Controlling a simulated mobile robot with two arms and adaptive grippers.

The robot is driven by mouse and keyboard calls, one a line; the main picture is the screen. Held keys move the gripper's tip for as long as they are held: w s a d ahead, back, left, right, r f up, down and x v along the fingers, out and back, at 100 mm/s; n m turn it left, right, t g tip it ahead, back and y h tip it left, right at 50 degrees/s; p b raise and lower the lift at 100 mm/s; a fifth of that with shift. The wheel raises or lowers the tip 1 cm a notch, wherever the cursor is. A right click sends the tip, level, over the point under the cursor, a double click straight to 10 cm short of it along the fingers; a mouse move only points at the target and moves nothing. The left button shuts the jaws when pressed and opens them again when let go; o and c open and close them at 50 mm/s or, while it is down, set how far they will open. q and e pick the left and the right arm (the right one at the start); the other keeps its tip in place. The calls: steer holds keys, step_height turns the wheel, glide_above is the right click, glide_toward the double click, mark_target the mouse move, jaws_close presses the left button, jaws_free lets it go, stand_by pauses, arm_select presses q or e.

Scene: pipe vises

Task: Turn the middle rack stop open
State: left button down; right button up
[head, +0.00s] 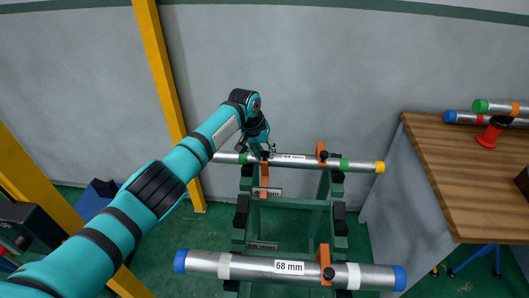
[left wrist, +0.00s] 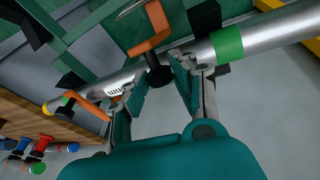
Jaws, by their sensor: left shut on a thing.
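My left gripper (head: 267,152) is at the far pipe on the green rack, left of its white label. In the left wrist view its two fingers (left wrist: 160,80) are closed around the black knob (left wrist: 157,74) of an orange stop (left wrist: 148,40). In the head view this orange stop (head: 264,176) hangs down in front of the rack, below the pipe. A second orange stop (head: 321,154) stands across the same pipe, further right. A third orange stop (head: 326,264) is at the front pipe. My right gripper is out of view.
The far pipe (head: 361,166) has green bands and a yellow end. The front pipe (head: 215,263), marked 68 mm, has blue ends. The green rack (head: 285,204) stands against a grey wall. A wooden table (head: 461,178) with pipes is at right; a yellow post (head: 159,75) is at left.

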arm_select(q)
steer(key=c, duration=1.4)
jaws_free()
steer(key=shift+w+r, duration=0.3)
steer(key=shift+r, duration=0.1)
steer(key=o, duration=0.3)
steer(key=shift+s+f, duration=0.1)
steer(key=shift+f, duration=0.1)
steer(key=shift+o, duration=0.2)
steer(key=v, duration=1.2)
steer(key=shift+a, duration=0.1)
